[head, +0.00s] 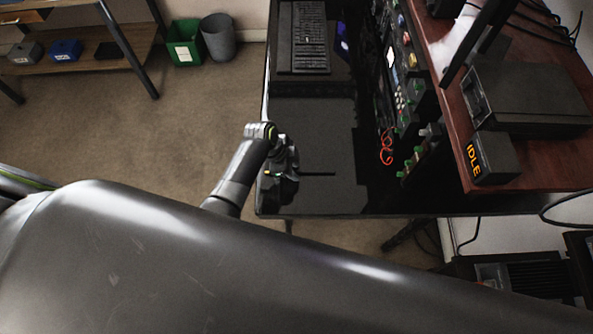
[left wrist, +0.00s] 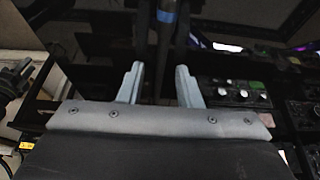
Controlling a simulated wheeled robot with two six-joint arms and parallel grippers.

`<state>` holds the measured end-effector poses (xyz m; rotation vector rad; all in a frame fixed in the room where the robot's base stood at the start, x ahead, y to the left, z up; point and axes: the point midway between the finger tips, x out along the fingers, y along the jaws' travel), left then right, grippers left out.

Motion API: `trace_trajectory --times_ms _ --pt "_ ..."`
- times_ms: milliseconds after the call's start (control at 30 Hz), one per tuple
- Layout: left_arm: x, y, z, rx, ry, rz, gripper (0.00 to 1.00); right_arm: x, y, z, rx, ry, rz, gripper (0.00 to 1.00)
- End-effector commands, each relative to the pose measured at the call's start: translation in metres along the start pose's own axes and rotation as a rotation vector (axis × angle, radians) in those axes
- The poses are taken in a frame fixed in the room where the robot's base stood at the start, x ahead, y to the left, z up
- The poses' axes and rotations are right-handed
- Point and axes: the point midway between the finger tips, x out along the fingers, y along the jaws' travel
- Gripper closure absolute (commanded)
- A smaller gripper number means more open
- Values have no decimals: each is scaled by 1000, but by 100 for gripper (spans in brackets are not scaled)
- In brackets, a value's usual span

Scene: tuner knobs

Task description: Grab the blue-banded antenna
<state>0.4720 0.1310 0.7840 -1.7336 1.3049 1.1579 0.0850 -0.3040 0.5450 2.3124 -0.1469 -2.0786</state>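The blue-banded antenna (left wrist: 166,16) is a dark rod with a blue band near the top edge of the left wrist view. It runs down the picture between the two grey fingers of my left gripper (left wrist: 160,72). The fingers stand apart, with a visible gap on each side of the rod. I cannot tell how deep the rod lies between them. In the head view my left gripper (head: 283,187) is a small dark shape over the near left part of the desk. The blue band cannot be made out there. My right gripper does not show.
The black desk (head: 310,130) has a keyboard (head: 303,38) at its far end. A rack panel with knobs (head: 408,60) and orange cables (head: 386,148) stands along its right side. A box reading IDLE (head: 488,158) sits on a wooden top at right.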

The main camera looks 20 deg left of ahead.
Motion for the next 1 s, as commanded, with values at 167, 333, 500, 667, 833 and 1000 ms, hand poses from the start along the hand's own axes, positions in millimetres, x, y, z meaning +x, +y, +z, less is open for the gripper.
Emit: trace_trajectory --times_ms 167,333,500,667,833,1000 --pt "0 0 0 0 0 0 93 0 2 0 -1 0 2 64" --pt "0 0 0 0 0 0 100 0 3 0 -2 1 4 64" --pt "0 0 0 0 0 0 100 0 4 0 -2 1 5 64" --pt "-1 0 0 0 0 0 100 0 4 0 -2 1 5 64" --pt "-9 0 -4 0 1 -1 100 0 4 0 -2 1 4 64" --pt "-27 0 -12 1 2 -3 100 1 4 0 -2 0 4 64"
